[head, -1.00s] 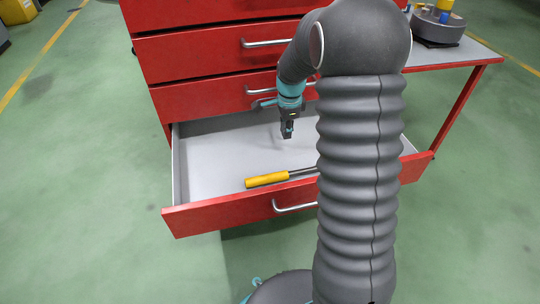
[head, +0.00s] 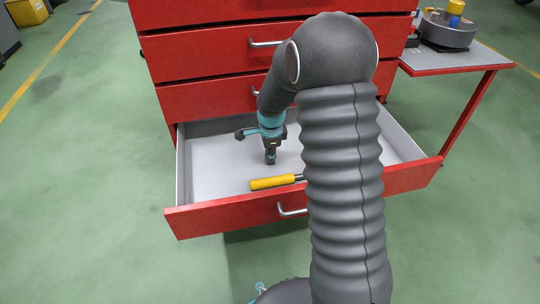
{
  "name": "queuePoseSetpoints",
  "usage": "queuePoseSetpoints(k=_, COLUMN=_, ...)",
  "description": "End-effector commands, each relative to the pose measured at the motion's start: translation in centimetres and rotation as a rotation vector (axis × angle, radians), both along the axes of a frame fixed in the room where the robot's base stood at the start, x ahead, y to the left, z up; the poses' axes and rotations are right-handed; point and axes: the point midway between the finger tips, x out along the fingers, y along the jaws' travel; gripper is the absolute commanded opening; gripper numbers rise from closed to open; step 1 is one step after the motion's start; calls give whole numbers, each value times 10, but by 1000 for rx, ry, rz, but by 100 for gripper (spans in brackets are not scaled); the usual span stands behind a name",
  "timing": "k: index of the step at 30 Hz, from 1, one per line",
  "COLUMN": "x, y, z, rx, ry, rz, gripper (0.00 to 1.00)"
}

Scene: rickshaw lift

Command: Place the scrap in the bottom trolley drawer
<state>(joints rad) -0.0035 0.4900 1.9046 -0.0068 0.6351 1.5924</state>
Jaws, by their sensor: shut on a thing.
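The bottom trolley drawer (head: 228,220) is pulled open; its red front and light grey floor show. My gripper (head: 270,155) points down inside the drawer's outline, left of the drawer's middle. It is shut on a small dark piece, the scrap (head: 270,160), which shows only as a short dark end below the fingers. Whether the scrap touches the drawer floor I cannot tell. My arm hides the middle right part of the drawer.
A yellow-handled tool (head: 273,183) lies in the drawer near its front wall; my arm hides its right end. The closed red drawers (head: 205,100) stand above. A side shelf (head: 455,62) holds a round grey part (head: 447,30). The drawer's left floor is clear.

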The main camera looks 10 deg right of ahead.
Motion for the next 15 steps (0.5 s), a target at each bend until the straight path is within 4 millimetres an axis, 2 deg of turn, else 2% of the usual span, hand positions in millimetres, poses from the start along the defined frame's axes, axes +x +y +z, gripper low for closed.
queuePoseSetpoints(k=8, x=0, y=0, z=-3, rx=0, ry=0, rz=0, gripper=11)
queuePoseSetpoints(k=9, x=0, y=0, z=-2, rx=0, ry=-1, rz=0, gripper=31)
queuePoseSetpoints(k=11, x=0, y=0, z=-2, rx=0, ry=0, rz=0, gripper=46)
queuePoseSetpoints(k=15, x=0, y=0, z=-2, rx=0, ry=0, rz=0, gripper=47)
